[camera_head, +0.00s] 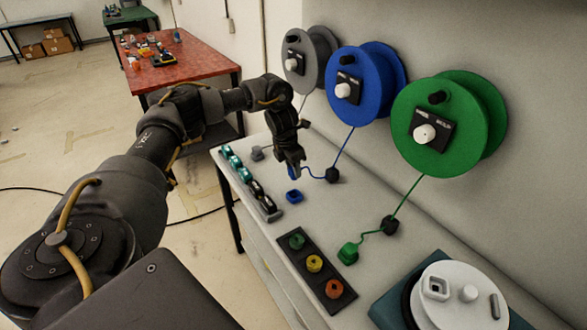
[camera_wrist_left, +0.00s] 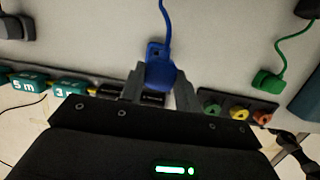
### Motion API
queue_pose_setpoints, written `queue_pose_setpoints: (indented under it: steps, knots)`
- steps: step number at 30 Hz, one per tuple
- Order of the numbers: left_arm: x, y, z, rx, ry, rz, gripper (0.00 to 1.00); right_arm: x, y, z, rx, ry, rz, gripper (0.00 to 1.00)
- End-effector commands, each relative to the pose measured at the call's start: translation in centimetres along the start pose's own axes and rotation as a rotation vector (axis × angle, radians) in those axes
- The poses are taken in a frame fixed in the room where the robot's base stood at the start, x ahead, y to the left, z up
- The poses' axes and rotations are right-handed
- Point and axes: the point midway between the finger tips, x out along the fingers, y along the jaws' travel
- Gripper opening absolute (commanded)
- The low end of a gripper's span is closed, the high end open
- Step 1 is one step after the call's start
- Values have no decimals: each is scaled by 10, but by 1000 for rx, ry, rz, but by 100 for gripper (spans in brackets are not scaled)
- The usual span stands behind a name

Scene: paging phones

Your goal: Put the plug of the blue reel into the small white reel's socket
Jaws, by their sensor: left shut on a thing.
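The blue reel (camera_head: 358,88) is mounted on the wall, its cable running down through a dark block to the table. My left gripper (camera_head: 292,168) is shut on the blue plug, low over the table. In the left wrist view the blue plug (camera_wrist_left: 161,74) sits between the fingers, with its blue cable rising behind it. A small blue square holder (camera_head: 294,196) is on the table just in front of the gripper. The small white reel (camera_head: 464,312) is at the lower right, its square socket (camera_head: 436,287) facing up. My right gripper is not in view.
The grey reel (camera_head: 300,62) and green reel (camera_head: 440,120) flank the blue one. The green plug (camera_head: 348,252) and a dark strip with coloured knobs (camera_head: 335,308) lie between my gripper and the white reel. Teal and black labelled blocks (camera_head: 242,175) line the table's left edge.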

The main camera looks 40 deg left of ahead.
Motion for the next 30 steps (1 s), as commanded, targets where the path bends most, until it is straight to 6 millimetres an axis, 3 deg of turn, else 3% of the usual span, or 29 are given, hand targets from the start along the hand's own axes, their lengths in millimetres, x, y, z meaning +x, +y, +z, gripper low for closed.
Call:
queue_pose_setpoints:
  steps: [30]
  knots:
    - [-89,0,18,0,0,0,16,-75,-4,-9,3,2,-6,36]
